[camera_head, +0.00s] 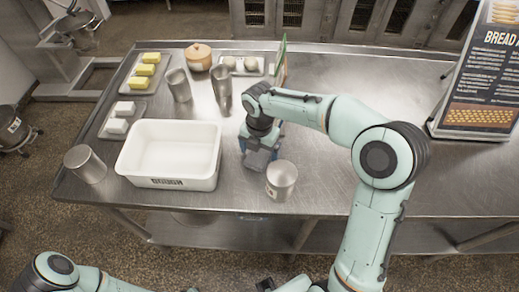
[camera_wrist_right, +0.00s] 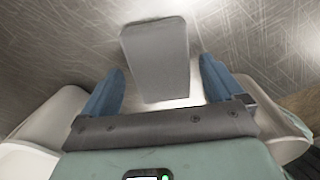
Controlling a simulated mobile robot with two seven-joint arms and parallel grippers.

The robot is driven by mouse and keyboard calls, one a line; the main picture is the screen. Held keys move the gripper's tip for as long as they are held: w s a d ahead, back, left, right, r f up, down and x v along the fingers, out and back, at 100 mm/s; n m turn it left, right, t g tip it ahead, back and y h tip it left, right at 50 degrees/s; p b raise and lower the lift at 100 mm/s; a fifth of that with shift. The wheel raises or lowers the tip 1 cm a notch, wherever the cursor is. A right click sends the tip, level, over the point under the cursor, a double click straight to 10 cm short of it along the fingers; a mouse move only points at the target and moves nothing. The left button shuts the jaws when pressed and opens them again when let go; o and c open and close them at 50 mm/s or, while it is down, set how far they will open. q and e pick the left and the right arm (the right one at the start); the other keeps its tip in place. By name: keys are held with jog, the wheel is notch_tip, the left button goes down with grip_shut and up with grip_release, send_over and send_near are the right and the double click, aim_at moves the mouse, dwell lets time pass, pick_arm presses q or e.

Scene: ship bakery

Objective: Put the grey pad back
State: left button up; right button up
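The grey pad (camera_wrist_right: 156,58) is a flat slab on the metal worktop in the right wrist view. In the head view a grey piece (camera_head: 256,160), seemingly the pad, shows just below my right gripper (camera_head: 262,141), partly hidden by it. My right gripper also shows in the wrist view (camera_wrist_right: 160,92), with blue fingers spread apart. The near end of the pad lies between or just beyond the fingertips, with a gap on both sides. My left arm shows at the bottom left of the head view, but its gripper cannot be made out.
A white DOUGH tub (camera_head: 172,183) stands left of my right gripper. A metal cup (camera_head: 281,180) stands close on its right. A bread sign (camera_head: 485,75) stands right; the worktop between is mostly clear.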

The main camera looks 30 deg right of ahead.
aim_at(259, 153)
jog(key=shift+r, duration=0.1)
pick_arm(q)
jog(key=shift+w+r+p, duration=0.95)
jog(key=shift+w+r, duration=0.05)
jog(key=shift+r, duration=0.25)
pick_arm(e)
notch_tip(259, 153, up, 12)
